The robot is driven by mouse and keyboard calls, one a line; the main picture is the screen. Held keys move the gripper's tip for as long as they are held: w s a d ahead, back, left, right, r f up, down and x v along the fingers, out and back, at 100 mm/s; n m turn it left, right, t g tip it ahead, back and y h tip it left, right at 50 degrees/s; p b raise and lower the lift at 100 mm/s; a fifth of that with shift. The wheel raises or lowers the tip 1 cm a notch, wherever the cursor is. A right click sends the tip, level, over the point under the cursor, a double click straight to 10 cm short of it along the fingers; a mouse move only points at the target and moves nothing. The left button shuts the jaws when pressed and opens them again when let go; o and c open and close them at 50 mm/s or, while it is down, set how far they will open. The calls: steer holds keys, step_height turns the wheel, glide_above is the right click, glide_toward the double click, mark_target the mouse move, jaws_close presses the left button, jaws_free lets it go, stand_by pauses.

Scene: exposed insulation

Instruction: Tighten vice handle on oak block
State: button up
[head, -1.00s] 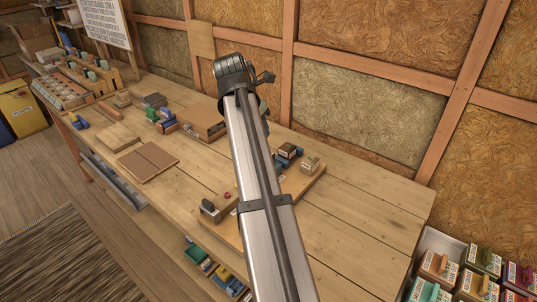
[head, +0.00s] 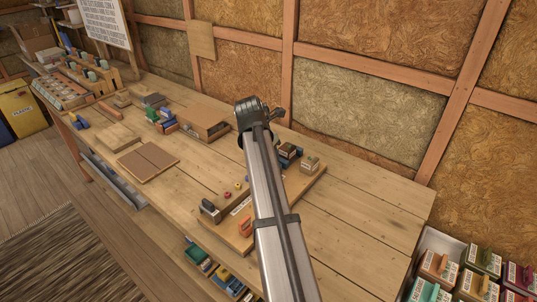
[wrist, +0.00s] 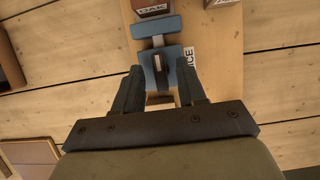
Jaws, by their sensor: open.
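The blue vice (wrist: 174,54) is at the top middle of the wrist view, on a wooden board (wrist: 215,80). The block marked OAK (wrist: 150,7) is at its far jaw, cut off by the top edge. The narrow dark vice handle (wrist: 157,63) lies lengthwise on the near part of the vice. My gripper (wrist: 158,82) is open, with one finger on each side of the handle's line, and nothing shows gripped. In the head view the blue vice (head: 287,162) is partly hidden behind my arm, and my fingers are hidden.
A light block (head: 309,163) stands on the board right of my arm. Red and yellow buttons and an orange item (head: 246,227) are left of it. A wooden box (head: 204,123) stands farther back. The bench (head: 365,215) is clear to the right.

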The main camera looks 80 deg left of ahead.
steer(key=shift+f, duration=0.15)
jaws_close()
stand_by(0.4)
